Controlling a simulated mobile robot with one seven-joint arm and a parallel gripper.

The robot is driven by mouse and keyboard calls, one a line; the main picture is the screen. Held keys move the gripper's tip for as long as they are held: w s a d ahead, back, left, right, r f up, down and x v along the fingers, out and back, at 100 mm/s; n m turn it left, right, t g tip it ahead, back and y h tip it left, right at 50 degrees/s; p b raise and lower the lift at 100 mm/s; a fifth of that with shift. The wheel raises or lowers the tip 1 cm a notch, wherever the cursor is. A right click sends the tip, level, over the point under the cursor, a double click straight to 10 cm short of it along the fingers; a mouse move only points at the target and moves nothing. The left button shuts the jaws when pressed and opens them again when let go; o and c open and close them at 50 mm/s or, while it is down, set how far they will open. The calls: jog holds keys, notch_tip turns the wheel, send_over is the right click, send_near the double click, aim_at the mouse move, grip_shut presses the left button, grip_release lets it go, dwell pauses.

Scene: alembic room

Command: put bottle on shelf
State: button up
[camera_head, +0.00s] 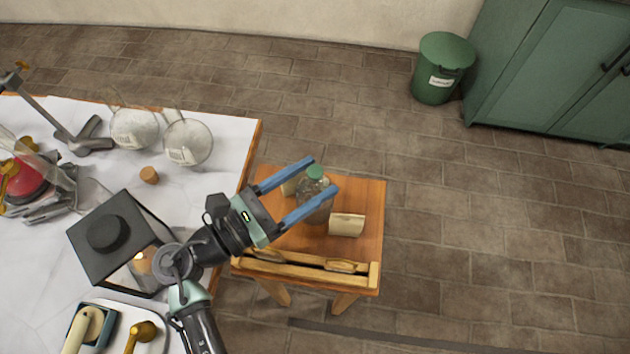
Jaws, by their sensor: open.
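A clear bottle with a green cap (316,201) stands upright on a small wooden stand (368,200) beside the white table. My gripper (324,173) is open, with its two blue fingers reaching over the stand, one on each side of the bottle's upper part. I cannot tell whether either finger touches the bottle. Part of the bottle is hidden behind the nearer finger. No shelf that I can clearly identify is in view.
A beige block (346,225) lies right of the bottle. The white table (215,110) at left holds glass flasks (188,141), a cork (149,175) and a black box (120,240). A green bin (442,70) and green cabinet (560,70) stand at the back right. Open floor lies between.

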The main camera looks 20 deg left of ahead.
aim_at(329, 179)
jog(key=x, duration=0.4)
jog(key=shift+w+r, duration=0.1)
jog(key=shift+r, duration=0.15)
grip_shut()
jog(key=shift+r, duration=0.1)
dwell(1.0)
